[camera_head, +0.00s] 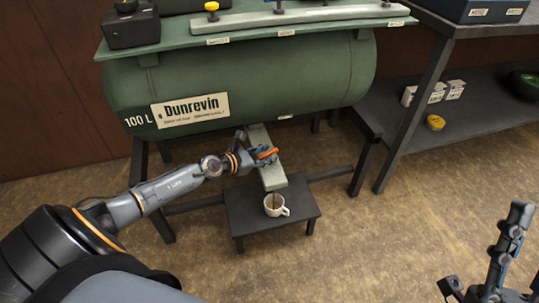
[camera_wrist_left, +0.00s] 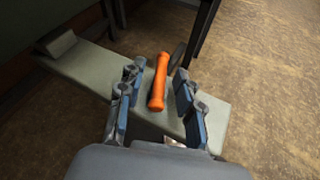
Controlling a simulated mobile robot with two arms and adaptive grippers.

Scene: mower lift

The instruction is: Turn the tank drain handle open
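The orange drain handle (camera_wrist_left: 159,82) is a short bar above a pale green-grey sloping plate (camera_wrist_left: 75,75) in the left wrist view. It also shows in the head view (camera_head: 268,154), partly covered by my left gripper, below the green tank (camera_head: 280,75). My left gripper (camera_wrist_left: 157,72) is open, with one blue-padded finger on each side of the handle and a visible gap on both sides. My right gripper (camera_head: 487,272) is at the lower right, far from the tank; its opening is unclear. The handle's joint to the drain is not clearly visible.
A white mug (camera_head: 275,206) stands on a small dark stool (camera_head: 240,215) under the plate's lower end. Dark tank-stand legs (camera_head: 362,165) flank it. A dark shelf (camera_head: 485,125) with small boxes is at right. The front floor is clear.

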